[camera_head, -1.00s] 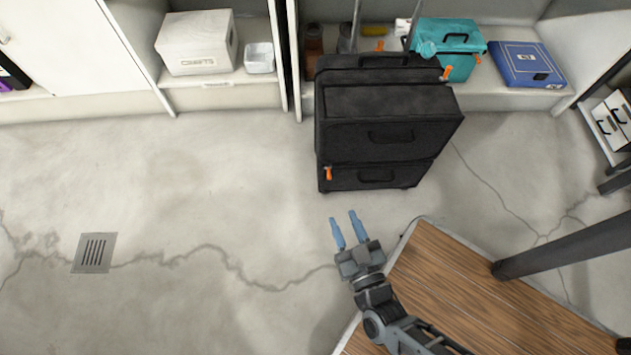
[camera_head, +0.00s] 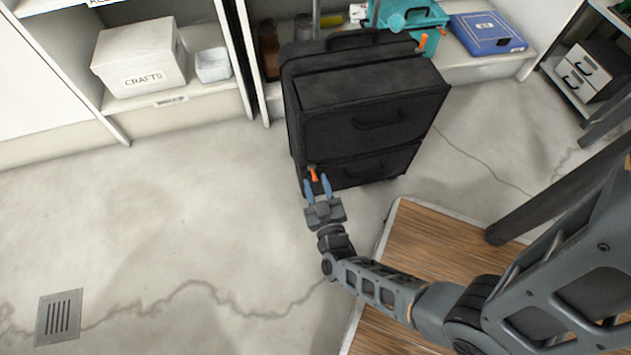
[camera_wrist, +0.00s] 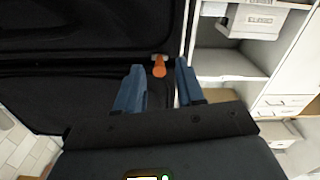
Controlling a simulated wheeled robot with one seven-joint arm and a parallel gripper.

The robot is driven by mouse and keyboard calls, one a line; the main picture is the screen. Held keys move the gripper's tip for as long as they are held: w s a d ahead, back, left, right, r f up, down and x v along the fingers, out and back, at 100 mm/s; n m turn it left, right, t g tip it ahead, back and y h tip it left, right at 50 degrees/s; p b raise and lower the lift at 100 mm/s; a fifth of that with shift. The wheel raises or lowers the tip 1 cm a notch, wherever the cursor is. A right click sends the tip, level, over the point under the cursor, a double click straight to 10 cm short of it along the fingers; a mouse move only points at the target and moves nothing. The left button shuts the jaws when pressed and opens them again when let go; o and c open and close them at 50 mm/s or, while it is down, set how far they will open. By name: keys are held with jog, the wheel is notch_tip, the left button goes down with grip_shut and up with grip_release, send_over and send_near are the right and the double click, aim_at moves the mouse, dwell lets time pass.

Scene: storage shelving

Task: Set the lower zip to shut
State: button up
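The black suitcase (camera_head: 360,115) stands upright on the floor in front of the shelf, with an upper and a lower pocket. The lower zip's orange pull (camera_head: 313,173) is at the left end of the lower pocket (camera_head: 365,166). In the wrist view the orange pull (camera_wrist: 159,66) hangs between my two blue fingertips, near the suitcase's edge. My gripper (camera_head: 319,184) is open at the suitcase's lower left. The fingers show gaps on both sides of the pull.
The shelf behind holds a white crafts box (camera_head: 138,62), a small white bin (camera_head: 213,65), a teal toolbox (camera_head: 412,22) and a blue case (camera_head: 487,32). A wooden surface (camera_head: 420,240) lies under my arm. The floor at left is clear, apart from a drain (camera_head: 58,316).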

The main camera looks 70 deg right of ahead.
jog(key=shift+w+d, duration=0.45)
jog(key=shift+d, duration=0.1)
grip_shut()
dwell(0.4)
